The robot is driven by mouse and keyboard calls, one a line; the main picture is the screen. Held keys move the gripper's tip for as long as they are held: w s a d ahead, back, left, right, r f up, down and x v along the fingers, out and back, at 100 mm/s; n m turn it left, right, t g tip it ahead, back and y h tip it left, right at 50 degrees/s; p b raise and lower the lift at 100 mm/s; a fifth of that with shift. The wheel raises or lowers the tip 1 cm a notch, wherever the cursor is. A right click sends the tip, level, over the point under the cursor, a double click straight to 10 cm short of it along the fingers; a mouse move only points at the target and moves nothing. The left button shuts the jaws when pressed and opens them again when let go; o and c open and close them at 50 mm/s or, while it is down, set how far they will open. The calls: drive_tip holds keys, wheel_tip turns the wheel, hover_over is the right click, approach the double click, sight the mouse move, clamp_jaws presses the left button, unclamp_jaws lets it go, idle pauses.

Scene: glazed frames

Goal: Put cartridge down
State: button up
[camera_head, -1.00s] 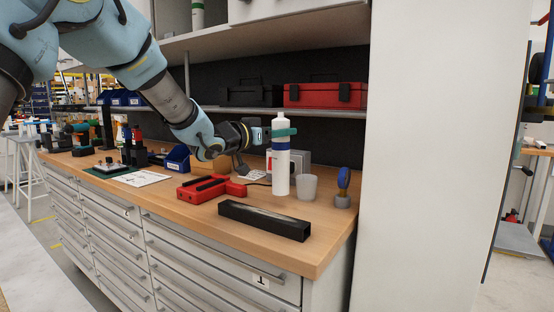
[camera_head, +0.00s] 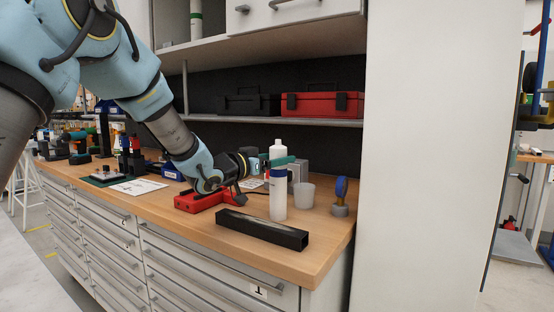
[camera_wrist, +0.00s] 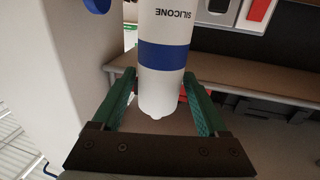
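The white cartridge (camera_head: 278,205) with a blue band stands upright above the wooden worktop (camera_head: 225,233). Its lower end appears just behind a black square bar; I cannot tell whether it touches the worktop. My gripper (camera_head: 281,162) holds it near its upper part, with a green finger across it. In the wrist view the cartridge (camera_wrist: 163,85) shows upside-down "SILICONE" lettering and lies between the two green fingers of my gripper (camera_wrist: 161,80), whose tips press at its sides.
The black bar (camera_head: 262,229) lies in front of the cartridge. A red device (camera_head: 200,202) lies to the left. A shelf with a red toolbox (camera_head: 322,104) hangs behind.

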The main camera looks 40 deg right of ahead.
drive_tip(key=shift+o, duration=0.8)
